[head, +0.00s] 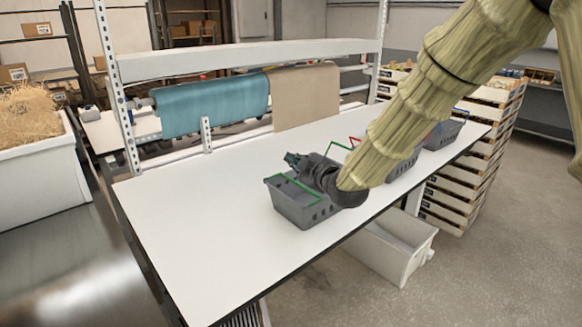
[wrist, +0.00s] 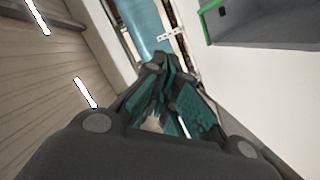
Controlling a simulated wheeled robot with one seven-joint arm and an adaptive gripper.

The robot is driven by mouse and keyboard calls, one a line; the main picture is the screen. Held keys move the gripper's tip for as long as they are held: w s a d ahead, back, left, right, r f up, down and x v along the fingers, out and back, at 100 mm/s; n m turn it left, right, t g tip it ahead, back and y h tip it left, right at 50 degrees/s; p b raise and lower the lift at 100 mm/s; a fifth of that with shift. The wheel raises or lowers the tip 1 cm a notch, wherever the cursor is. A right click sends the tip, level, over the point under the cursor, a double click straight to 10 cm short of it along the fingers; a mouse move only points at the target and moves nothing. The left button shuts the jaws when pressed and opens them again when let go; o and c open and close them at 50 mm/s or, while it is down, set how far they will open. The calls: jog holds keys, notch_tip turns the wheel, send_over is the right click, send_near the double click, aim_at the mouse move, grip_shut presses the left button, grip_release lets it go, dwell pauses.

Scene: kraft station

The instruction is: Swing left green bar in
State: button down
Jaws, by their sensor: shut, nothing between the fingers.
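The left grey crate (head: 290,208) stands on the white table with a thin green bar (head: 298,187) at its top. In the wrist view the crate's grey wall (wrist: 275,28) fills the upper right, and the green bar (wrist: 204,25) runs along its edge. My gripper (head: 291,158) is over the back side of this crate, and my wrist hides part of the crate. In the wrist view the teal fingers of my gripper (wrist: 172,75) are shut and empty, to the left of the green bar and apart from it.
More grey crates (head: 440,135) stand to the right on the white table (head: 185,225), one partly behind my arm. A red bar (head: 355,141) sticks up near the middle one. Teal (head: 212,105) and brown (head: 305,95) rolls hang at the back. The table's left part is clear.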

jog(key=w+d+b+v, duration=0.1)
jog(key=v, duration=0.6)
jog(key=shift+s+d+r+b, duration=0.15)
jog(key=shift+d+r+b, duration=0.05)
jog(key=shift+r+b, duration=0.2)
jog(key=shift+f, duration=0.15)
